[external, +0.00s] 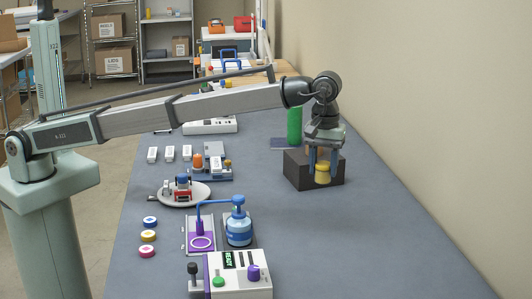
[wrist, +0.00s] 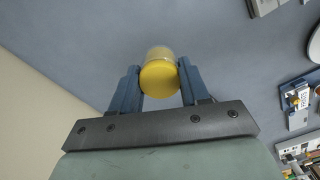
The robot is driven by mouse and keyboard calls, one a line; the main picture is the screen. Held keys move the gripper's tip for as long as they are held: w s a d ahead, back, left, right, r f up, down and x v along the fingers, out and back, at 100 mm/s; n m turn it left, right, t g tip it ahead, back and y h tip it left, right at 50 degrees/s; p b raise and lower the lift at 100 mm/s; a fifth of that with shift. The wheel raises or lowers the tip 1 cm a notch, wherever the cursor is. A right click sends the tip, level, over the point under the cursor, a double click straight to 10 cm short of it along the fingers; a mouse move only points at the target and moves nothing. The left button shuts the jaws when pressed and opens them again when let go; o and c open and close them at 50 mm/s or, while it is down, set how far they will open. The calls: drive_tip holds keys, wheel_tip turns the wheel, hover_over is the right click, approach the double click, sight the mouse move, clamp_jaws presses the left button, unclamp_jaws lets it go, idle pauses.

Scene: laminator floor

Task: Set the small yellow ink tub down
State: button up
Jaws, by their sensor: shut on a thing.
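The small yellow ink tub (external: 322,174) is between the blue fingers of my gripper (external: 323,168), in front of a dark box in the external view. The wrist view shows the tub (wrist: 160,77) gripped from both sides by the fingertips, its yellow face towards the camera and a paler part beyond. My gripper (wrist: 159,68) is shut on it. The blue-grey tabletop (external: 330,240) lies below. I cannot tell whether the tub touches it or hangs a little above.
The dark box (external: 296,168) stands close to my gripper, with a green cylinder (external: 294,126) behind it. A blue bottle (external: 239,226), a white control box (external: 238,275), a round plate (external: 200,196) and several small discs (external: 148,236) are to the left. The right front of the table is clear.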

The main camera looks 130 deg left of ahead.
sight(324, 169)
drive_tip(key=f, duration=0.2)
drive_tip(key=d+f, duration=0.1)
drive_tip(key=f, duration=0.1)
drive_tip(key=shift+w, duration=0.25)
drive_tip(key=shift+a+f, duration=0.1)
drive_tip(key=shift+f, duration=5.4)
drive_tip(key=shift+f, duration=0.15)
drive_tip(key=o, duration=1.1)
drive_tip(key=shift+c, duration=0.2)
wheel_tip(324, 169, up, 12)
drive_tip(key=shift+r, duration=0.15)
